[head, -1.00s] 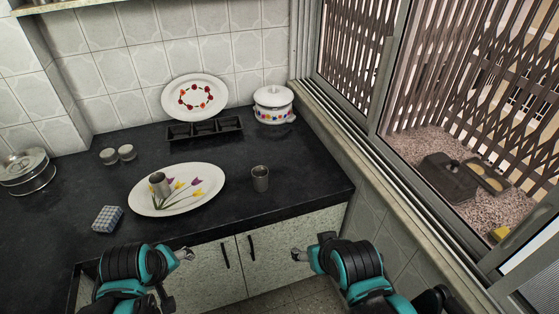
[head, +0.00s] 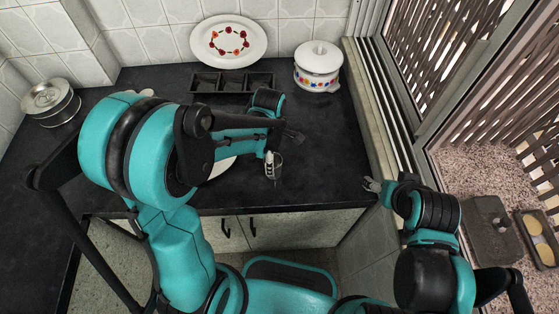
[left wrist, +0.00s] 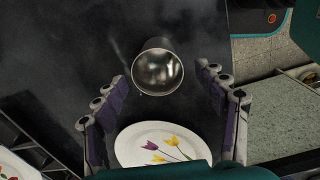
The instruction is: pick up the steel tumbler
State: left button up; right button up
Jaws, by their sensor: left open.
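A steel tumbler (head: 278,172) stands upright on the dark counter, partly covered by my left gripper in the head view. In the left wrist view the tumbler (left wrist: 157,70) shows its round open mouth, just ahead of and between the spread fingertips, with a gap on both sides. My left gripper (head: 283,148) is open and empty above it. My right gripper (head: 372,186) is near the counter's right edge, away from the tumbler; its jaws are too small to read.
The oval tulip platter (left wrist: 130,148) lies close to the tumbler, mostly hidden by my left arm in the head view. A black divided tray (head: 232,82), a flower-patterned plate (head: 228,42) and a lidded pot (head: 318,70) stand behind. Counter right of the tumbler is clear.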

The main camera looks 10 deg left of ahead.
aim_at(277, 159)
pick_arm(q)
notch_tip(277, 159, down, 2)
jog(key=shift+f+b, duration=0.1)
jog(key=shift+b, duration=0.25)
notch_tip(277, 159, down, 5)
jog(key=shift+w+d+r+b, duration=0.15)
jog(key=shift+r+b, duration=0.05)
jog(key=shift+b, duration=0.95)
jog(key=shift+r, duration=0.1)
jog(key=shift+c, duration=0.4)
jog(key=c, duration=1.2)
